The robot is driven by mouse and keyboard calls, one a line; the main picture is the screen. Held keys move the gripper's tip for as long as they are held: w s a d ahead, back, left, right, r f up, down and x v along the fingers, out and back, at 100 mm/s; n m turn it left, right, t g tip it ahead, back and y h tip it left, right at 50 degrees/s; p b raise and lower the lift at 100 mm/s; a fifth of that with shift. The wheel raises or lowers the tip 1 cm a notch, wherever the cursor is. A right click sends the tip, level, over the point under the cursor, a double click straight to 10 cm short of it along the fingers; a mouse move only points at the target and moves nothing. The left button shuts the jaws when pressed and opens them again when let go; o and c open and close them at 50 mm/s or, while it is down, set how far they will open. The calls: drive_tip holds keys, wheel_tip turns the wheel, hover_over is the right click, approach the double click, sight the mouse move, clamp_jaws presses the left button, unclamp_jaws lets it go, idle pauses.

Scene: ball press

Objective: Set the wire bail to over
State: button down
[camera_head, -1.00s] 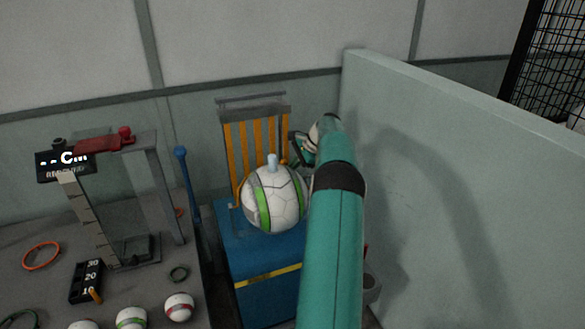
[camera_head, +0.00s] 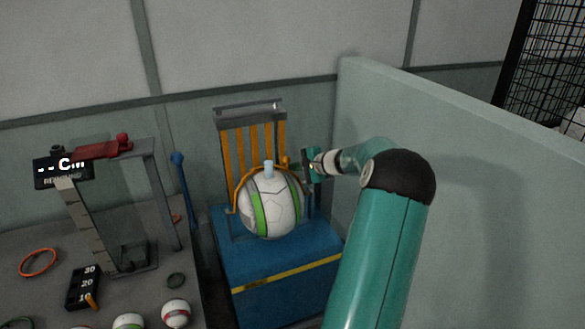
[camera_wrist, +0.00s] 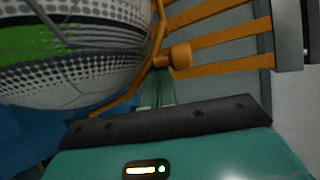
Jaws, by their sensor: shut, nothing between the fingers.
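The wire bail (camera_head: 238,187) is an orange wire that arches along the upper left edge and behind the top of a white ball with green bands (camera_head: 279,212). The ball sits on a blue box (camera_head: 275,260) in front of an orange slatted back (camera_head: 240,145). In the wrist view the wire (camera_wrist: 156,45) runs beside the ball, with an orange knob (camera_wrist: 180,56) on it. My gripper (camera_head: 293,164) is at the ball's upper right, shut and empty. Its fingertips (camera_wrist: 157,90) are just below the knob; I cannot tell whether they touch.
A pale partition wall (camera_head: 450,150) stands close on the right of my arm. On the left, a grey table (camera_head: 50,240) carries a frame with a red handle (camera_head: 105,147), rings and several small balls. A blue lever (camera_head: 186,190) stands between table and box.

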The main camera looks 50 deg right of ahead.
drive_tip(key=shift+s+a+r, duration=0.25)
drive_tip(key=shift+s+a, duration=0.2)
drive_tip(key=shift+s, duration=0.15)
drive_tip(key=shift+s+a+r, duration=0.2)
drive_tip(key=shift+s+a, duration=0.2)
drive_tip(key=shift+s, duration=0.15)
drive_tip(key=shift+s+a+f, duration=0.1)
drive_tip(key=shift+s+a, duration=0.3)
drive_tip(key=shift+s, duration=0.3)
drive_tip(key=shift+s+a+f, duration=0.1)
